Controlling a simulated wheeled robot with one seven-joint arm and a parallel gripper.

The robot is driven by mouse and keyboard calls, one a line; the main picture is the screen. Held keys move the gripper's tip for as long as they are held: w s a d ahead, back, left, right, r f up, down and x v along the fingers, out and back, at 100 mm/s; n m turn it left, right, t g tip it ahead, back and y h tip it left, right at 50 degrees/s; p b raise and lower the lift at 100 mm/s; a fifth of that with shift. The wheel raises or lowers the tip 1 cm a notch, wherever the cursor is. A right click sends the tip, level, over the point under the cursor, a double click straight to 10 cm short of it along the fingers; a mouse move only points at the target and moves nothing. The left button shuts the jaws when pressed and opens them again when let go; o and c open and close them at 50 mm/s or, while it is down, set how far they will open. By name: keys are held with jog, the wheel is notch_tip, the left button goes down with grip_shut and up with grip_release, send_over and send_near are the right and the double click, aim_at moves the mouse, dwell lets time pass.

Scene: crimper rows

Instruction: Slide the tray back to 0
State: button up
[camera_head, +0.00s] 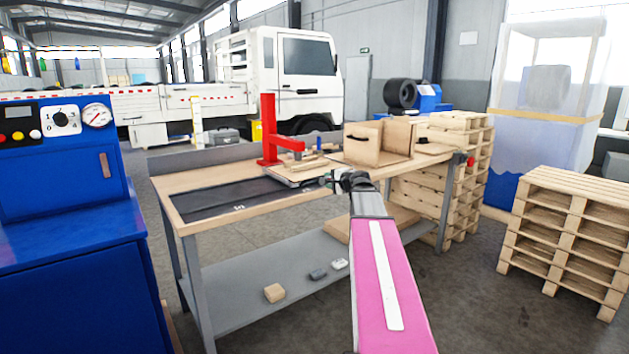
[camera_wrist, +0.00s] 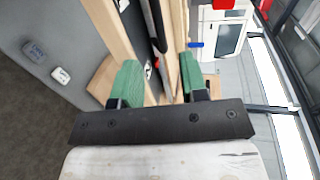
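The tray (camera_head: 291,183) is a thin, dark-edged plate at the right part of a dark inset track (camera_head: 225,200) in the bench top. It sits below and in front of a red press (camera_head: 268,130), with light wooden pieces (camera_head: 305,167) on or just above it. White marks show along the track's front edge; they are too small to read surely. My gripper (camera_head: 328,181) is at the tray's right front corner. In the wrist view my gripper (camera_wrist: 158,82) has its green fingers apart, with a dark edge and wood strips beyond them. Contact with the tray cannot be told.
A wooden box (camera_head: 363,143) stands on the bench right of the press. The bench's lower shelf (camera_head: 265,290) holds small blocks. A blue control cabinet (camera_head: 70,230) stands at left, stacked pallets (camera_head: 570,235) at right. The track left of the tray is clear.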

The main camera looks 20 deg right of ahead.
aim_at(315, 178)
jog(key=x, duration=1)
jog(key=shift+w+a+f, duration=0.1)
jog(key=shift+w, duration=0.15)
grip_shut()
